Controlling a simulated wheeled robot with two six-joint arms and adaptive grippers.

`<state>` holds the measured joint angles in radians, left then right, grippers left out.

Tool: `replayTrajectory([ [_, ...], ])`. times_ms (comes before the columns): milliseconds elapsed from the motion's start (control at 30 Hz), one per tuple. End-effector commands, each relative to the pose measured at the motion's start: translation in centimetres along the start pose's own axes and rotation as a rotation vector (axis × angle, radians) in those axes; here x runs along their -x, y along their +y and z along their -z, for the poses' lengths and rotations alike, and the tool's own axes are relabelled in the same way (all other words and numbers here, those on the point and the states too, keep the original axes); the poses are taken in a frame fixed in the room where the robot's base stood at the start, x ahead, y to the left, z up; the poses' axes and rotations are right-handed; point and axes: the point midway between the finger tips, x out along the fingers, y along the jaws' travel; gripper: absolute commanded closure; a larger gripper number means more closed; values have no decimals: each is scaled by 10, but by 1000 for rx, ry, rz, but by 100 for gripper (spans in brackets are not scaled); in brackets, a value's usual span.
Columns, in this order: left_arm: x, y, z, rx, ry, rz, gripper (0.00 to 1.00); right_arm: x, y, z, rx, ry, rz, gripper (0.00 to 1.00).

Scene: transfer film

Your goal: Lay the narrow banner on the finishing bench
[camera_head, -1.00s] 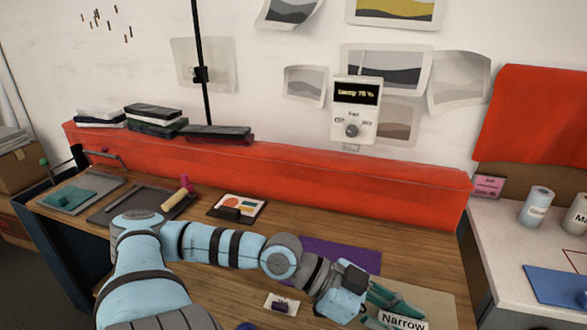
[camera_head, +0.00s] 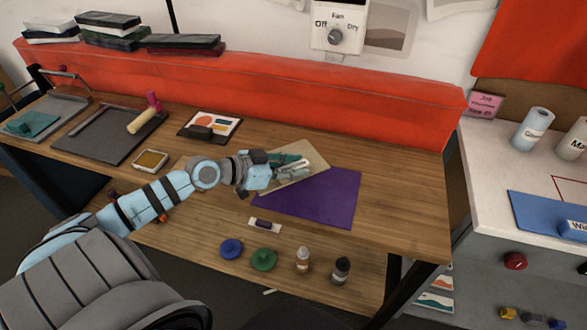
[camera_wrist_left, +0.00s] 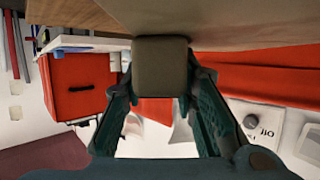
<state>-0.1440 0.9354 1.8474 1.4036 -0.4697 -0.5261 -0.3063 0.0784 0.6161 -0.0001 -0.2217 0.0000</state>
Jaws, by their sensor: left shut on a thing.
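My left gripper (camera_head: 272,168) is shut on a beige block (camera_wrist_left: 160,65) fixed to a beige sheet, which I take for the narrow banner (camera_head: 310,178). The banner is tilted and overlaps the back of a flat purple sheet (camera_head: 318,200) on the wooden bench. In the left wrist view the banner (camera_wrist_left: 225,15) fills the top edge. Its label cannot be read now. A pale-topped bench (camera_head: 485,175) with a red outline stands at the right; no sign names it as the finishing bench. My right gripper is out of view.
A blue sheet (camera_head: 545,215) labelled "Wi..." and white rolls (camera_head: 533,130) are on the pale bench. Ink discs (camera_head: 263,259), small bottles (camera_head: 342,270) and a small squeegee (camera_head: 264,225) are at the wooden bench's front. A red padded ledge (camera_head: 260,90) runs behind. A gap separates the benches.

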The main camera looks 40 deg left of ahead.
Motion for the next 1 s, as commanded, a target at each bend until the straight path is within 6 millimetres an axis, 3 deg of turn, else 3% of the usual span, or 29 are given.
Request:
replayTrajectory([
  [533,-26,0,-61,2,0,1,100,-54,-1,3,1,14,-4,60],
  [1000,-28,0,-63,0,0,0,100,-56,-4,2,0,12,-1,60],
])
